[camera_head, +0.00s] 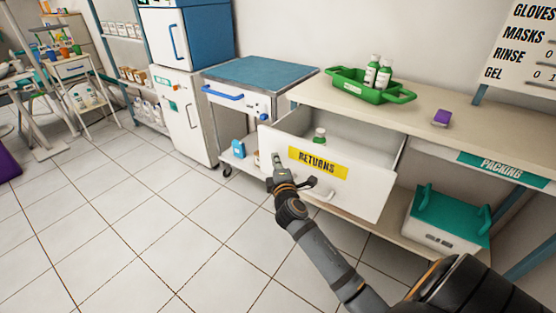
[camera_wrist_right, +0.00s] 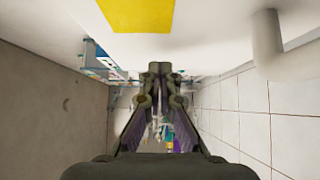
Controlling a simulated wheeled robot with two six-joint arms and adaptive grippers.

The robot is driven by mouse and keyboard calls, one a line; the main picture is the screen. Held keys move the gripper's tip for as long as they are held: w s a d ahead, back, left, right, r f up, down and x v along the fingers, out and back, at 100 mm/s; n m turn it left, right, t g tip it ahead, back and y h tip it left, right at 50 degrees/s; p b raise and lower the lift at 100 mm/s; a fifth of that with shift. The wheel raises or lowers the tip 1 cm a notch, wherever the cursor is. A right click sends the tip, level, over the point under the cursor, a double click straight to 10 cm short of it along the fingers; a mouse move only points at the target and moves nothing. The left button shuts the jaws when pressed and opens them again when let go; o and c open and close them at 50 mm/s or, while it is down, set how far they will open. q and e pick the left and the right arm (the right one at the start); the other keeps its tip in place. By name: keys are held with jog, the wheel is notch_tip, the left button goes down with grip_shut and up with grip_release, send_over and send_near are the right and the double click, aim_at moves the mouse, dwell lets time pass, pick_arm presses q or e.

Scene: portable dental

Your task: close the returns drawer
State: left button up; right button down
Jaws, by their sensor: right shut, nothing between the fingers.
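The returns drawer (camera_head: 350,188) is pulled out from the bench, with a white front and a yellow RETURNS label (camera_head: 318,163). A green-capped bottle (camera_head: 319,137) stands inside it. My right gripper (camera_head: 278,160) is shut and empty at the left part of the drawer front, left of the label. In the right wrist view the gripper (camera_wrist_right: 160,72) is shut, with the yellow label (camera_wrist_right: 140,12) and part of a handle (camera_wrist_right: 268,38) close by. I cannot tell whether the fingers touch the front. My left gripper is not in view.
The bench top (camera_head: 420,119) holds a green tray (camera_head: 352,90) with bottles and a purple block (camera_head: 442,118). A blue-topped cart (camera_head: 262,72) stands left of the drawer. A teal-lidded box (camera_head: 440,235) sits on the lower shelf. The tiled floor in front is clear.

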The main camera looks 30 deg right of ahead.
jog(key=shift+w+d, duration=0.2)
jog(key=shift+d, duration=0.35)
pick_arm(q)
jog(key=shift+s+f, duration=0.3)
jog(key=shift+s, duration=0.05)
